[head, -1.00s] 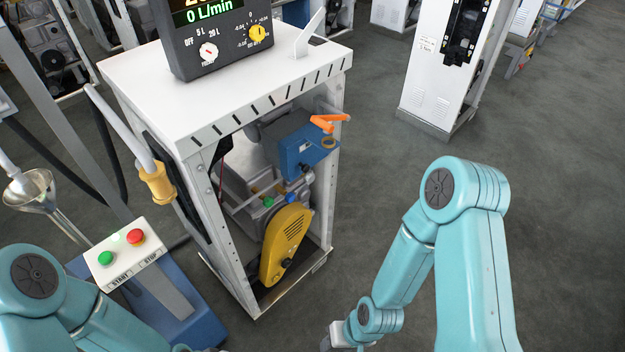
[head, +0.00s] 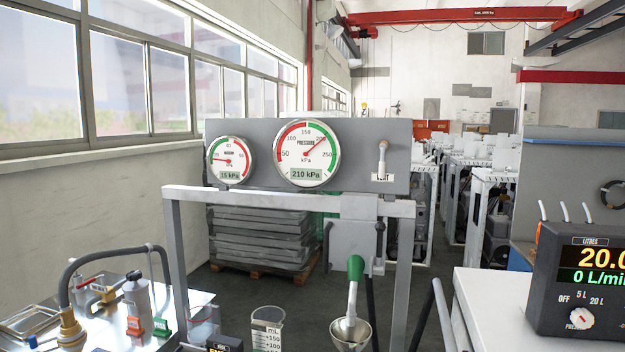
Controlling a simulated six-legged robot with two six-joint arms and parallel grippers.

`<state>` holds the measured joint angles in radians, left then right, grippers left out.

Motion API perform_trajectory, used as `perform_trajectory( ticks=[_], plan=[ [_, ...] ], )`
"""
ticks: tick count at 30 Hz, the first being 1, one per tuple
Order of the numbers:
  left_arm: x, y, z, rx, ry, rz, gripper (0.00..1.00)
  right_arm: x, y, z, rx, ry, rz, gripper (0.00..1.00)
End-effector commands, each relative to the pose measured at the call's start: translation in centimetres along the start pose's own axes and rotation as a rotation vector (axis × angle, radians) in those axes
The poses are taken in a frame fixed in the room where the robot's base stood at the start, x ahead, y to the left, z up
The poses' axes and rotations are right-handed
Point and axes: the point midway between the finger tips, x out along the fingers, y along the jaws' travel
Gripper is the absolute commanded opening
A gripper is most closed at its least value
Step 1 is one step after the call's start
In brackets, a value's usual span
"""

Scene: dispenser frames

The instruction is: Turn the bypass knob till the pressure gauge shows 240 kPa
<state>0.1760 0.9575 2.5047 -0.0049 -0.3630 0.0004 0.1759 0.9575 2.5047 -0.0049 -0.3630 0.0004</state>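The pressure gauge (head: 307,153) is the larger round dial on the grey panel. Its needle points up and right into the green zone, and its readout shows 210 kPa. I cannot make out a thing marked as the bypass knob in this view. Neither of my grippers is in view.
A metal lever (head: 382,160) sits at the panel's right. The dispenser display (head: 583,275) stands on a white cabinet at right, reading 0 L/min.

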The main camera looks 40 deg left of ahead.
Motion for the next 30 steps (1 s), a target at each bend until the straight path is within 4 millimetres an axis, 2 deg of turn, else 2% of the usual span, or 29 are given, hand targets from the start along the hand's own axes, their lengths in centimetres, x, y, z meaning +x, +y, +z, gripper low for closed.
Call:
perform_trajectory(
  ticks=[15,18,22,23,25,26,30],
  plan=[
    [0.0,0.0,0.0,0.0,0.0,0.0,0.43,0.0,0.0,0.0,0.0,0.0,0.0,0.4],
    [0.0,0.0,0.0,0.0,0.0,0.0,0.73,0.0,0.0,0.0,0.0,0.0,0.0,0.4],
    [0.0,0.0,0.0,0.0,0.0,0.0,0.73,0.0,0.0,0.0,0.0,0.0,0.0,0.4],
    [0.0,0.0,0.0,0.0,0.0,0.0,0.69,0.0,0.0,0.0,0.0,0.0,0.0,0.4],
    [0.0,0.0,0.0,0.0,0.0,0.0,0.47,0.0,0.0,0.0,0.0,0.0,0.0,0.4],
    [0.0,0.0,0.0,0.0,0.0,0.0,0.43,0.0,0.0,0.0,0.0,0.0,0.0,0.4],
    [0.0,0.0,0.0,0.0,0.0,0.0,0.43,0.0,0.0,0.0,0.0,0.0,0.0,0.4]
  ],
)
